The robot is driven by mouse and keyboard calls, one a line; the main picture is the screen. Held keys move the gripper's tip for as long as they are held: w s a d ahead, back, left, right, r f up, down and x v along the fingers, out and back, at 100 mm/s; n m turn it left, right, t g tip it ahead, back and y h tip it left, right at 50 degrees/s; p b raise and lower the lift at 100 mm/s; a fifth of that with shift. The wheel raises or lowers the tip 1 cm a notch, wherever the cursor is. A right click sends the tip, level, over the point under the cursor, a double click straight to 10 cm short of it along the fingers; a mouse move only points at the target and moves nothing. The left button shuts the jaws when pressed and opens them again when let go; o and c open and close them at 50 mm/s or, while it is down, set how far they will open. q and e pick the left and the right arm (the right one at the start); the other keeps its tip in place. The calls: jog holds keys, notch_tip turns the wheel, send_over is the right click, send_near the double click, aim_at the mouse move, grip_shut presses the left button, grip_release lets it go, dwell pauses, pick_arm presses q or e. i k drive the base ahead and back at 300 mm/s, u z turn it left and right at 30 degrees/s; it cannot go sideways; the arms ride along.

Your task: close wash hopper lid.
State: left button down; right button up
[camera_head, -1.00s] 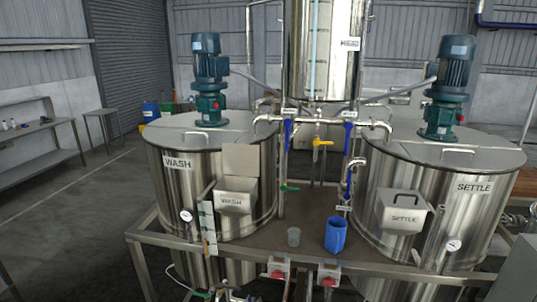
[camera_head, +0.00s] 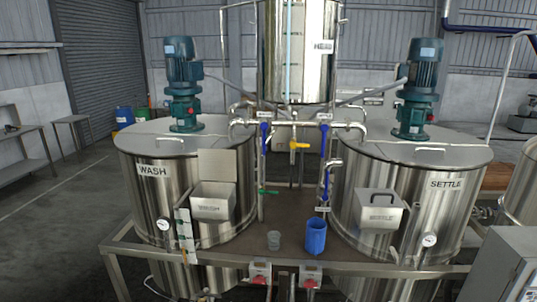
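The wash hopper (camera_head: 212,208) is a small metal box on the front of the left steel tank, the wash tank (camera_head: 150,205). Its flat lid (camera_head: 217,166) stands upright behind the hopper mouth, so the hopper is open. The settle hopper (camera_head: 381,215) on the right tank has its lid down, with a dark handle on top. Neither of my grippers shows in the head view.
A grey cabinet (camera_head: 497,268) is at the lower right. Floor is clear at left.

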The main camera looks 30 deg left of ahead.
aim_at(214, 164)
jog(key=i, duration=1)
jog(key=u, duration=1.1)
